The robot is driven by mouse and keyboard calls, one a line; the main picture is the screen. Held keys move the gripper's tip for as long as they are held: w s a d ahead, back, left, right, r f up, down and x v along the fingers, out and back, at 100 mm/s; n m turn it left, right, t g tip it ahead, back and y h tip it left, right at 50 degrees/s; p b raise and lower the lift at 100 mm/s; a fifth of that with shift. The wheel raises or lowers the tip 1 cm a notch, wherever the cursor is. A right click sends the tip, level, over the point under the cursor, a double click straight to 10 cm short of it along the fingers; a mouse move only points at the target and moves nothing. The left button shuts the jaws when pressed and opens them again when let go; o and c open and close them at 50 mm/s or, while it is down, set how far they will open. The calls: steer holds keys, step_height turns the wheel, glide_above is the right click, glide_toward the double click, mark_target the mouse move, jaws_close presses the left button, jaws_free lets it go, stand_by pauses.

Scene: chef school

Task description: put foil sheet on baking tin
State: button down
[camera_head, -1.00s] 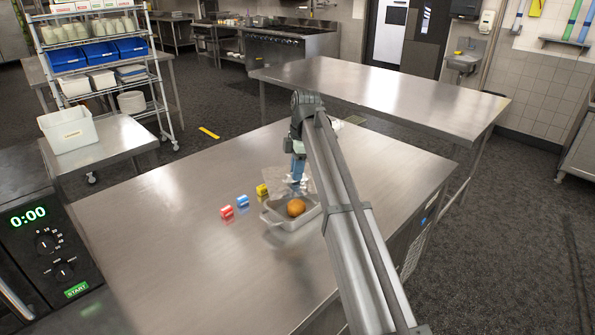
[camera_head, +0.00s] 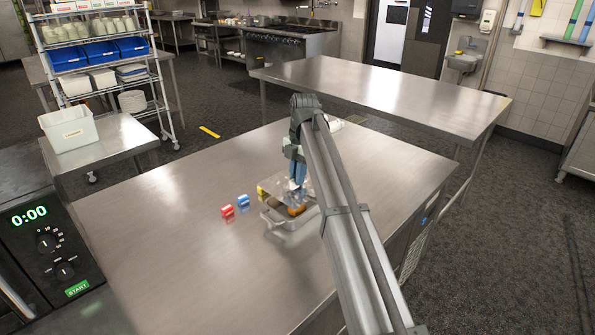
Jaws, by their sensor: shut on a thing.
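The baking tin (camera_head: 288,223) is a small pale metal tin with side handles on the steel table. A brown round food item (camera_head: 297,211) is in it, now partly covered from view. The foil sheet (camera_head: 280,194) is a shiny, crinkled sheet over the back part of the tin. I cannot tell whether it touches the rim. My gripper (camera_head: 297,182), with blue fingers, is shut on the foil sheet above the tin. My arm hides the right side of the tin and perhaps part of the foil.
A red block (camera_head: 227,211), a blue block (camera_head: 243,200) and a yellow block (camera_head: 262,190) stand left of the tin. A microwave (camera_head: 50,245) is at the left edge. The steel table (camera_head: 150,230) is clear at the front left.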

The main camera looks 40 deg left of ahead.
mark_target(298, 188)
steer(key=shift+f, duration=2.2)
steer(key=shift+f, duration=0.55)
stand_by(0.8)
steer(key=c, duration=1)
jaws_free()
steer(key=shift+r, duration=0.1)
steer(key=shift+r, duration=3.45)
